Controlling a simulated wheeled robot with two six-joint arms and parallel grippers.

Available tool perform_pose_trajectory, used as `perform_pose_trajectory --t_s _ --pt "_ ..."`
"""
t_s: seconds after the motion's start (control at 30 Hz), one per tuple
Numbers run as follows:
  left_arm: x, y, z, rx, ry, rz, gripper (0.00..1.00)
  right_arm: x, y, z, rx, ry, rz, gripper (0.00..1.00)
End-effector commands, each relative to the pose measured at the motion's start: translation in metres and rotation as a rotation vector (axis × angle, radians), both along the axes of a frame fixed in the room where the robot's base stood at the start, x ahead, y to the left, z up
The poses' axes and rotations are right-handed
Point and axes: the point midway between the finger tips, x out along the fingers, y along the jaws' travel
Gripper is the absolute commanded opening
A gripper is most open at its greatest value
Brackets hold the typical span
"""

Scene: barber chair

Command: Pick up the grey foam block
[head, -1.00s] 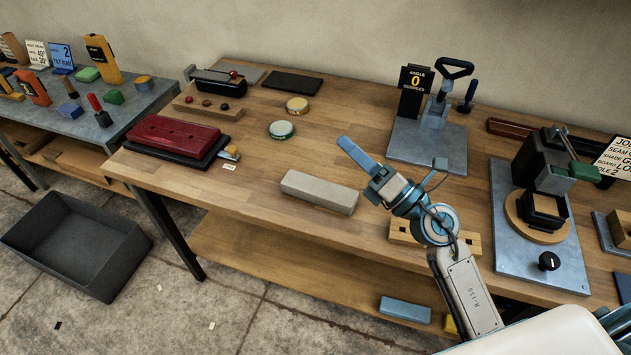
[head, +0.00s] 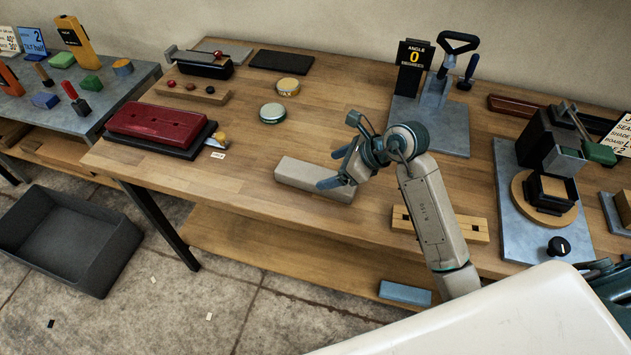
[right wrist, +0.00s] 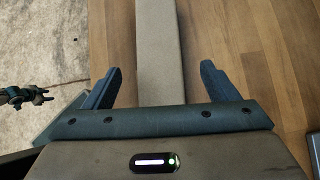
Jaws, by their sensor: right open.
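The grey foam block (head: 298,174) is a long, pale grey bar lying flat near the front edge of the wooden workbench. My right gripper (head: 334,168) is open at the block's right end, which it partly hides in the head view. In the right wrist view the block (right wrist: 159,45) runs between the two spread fingers of my right gripper (right wrist: 160,82), with a gap on each side. My left gripper does not show in the head view.
A red pad (head: 160,123) on a dark base lies to the left, and two round tins (head: 272,113) lie behind the block. A slotted wooden piece (head: 455,228) is to the right. A grey bin (head: 65,240) stands on the floor. Bare bench surrounds the block.

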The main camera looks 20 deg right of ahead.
Motion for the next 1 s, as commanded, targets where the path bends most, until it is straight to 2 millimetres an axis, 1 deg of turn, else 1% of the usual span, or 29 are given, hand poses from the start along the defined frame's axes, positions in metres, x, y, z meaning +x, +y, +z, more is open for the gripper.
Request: perform_pose_trajectory --t_s 0.03,0.17,0.23,0.4,0.5,0.67,0.8,0.87,1.0 --pt "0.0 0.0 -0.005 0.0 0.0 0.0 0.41 0.002 0.004 -0.006 0.003 0.0 0.001 0.8" --pt "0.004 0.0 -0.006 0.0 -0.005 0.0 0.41 0.005 0.007 -0.01 0.002 0.0 0.0 0.8" --pt "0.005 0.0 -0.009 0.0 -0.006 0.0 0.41 0.008 0.012 -0.015 0.004 0.0 0.0 0.8" --pt "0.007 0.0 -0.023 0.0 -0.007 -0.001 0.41 0.019 0.028 -0.034 0.006 0.0 0.001 0.8" --pt "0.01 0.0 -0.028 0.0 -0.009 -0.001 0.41 0.025 0.033 -0.042 0.003 -0.001 0.0 0.8" --pt "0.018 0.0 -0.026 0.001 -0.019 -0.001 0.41 0.027 0.036 -0.044 0.002 -0.001 0.0 0.8" --pt "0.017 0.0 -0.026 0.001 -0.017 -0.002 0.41 0.027 0.036 -0.043 0.001 -0.001 0.0 0.8" --pt "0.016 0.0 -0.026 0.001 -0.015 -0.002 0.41 0.027 0.036 -0.043 0.001 -0.001 0.0 0.7" --pt "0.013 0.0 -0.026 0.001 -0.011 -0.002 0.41 0.027 0.036 -0.043 0.001 -0.001 0.0 0.43"
